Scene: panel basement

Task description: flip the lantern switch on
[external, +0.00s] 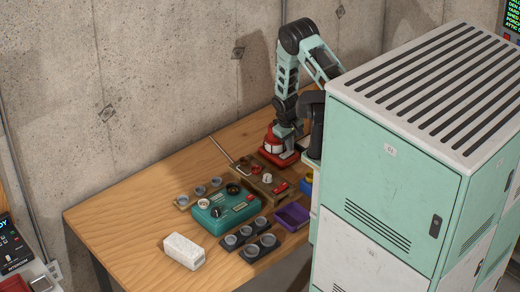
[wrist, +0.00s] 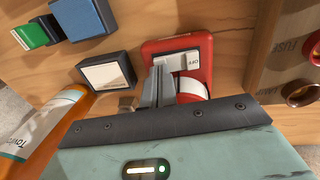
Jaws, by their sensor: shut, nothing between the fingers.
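The lantern is a red-cased thing with a white part (external: 272,147), standing on the wooden table near the wall in the external view. In the wrist view its red case (wrist: 205,45) shows with a pale switch plate (wrist: 180,61) marked OFF, and a white round part (wrist: 193,88) below it. My gripper (external: 288,131) is at the lantern from above. In the wrist view my gripper's fingers (wrist: 158,86) are together and empty, just below the switch plate and in front of the case. I cannot tell whether the fingertips touch the switch.
A brown panel (external: 252,176) stands next to the lantern. A teal box (external: 208,222), a purple tray (external: 292,217) and a white block (external: 184,252) lie nearer. A tall locker (external: 385,190) hides the table's right side. A dark-framed box (wrist: 107,74) and orange tube (wrist: 50,120) are close by.

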